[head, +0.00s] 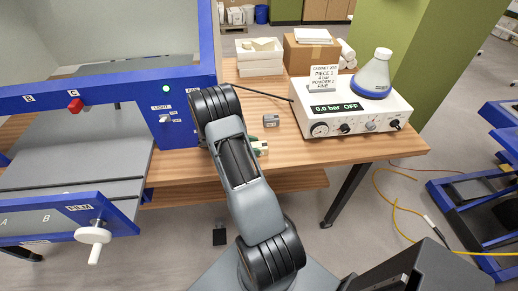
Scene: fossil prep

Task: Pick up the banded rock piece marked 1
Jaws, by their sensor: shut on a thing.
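My arm reaches up across the middle of the head view, and my gripper cannot be made out behind it. A small grey block (271,120) stands on the wooden table to the right of my arm. It bears a small mark that I cannot read, so I cannot tell whether it is the banded rock piece. A small pale and green item (260,148) shows beside my arm at the table's front edge. It is partly hidden, and I cannot tell what it is. No banded rock marked 1 is recognisable.
A blue-framed cabinet (180,112) stands left, with a panel labelled FILM (90,215) and white knob below. A white control box (350,112) reading 0.0 bar OFF carries a card and a flask (374,75). White trays (259,58) and a cardboard box (308,55) stand behind.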

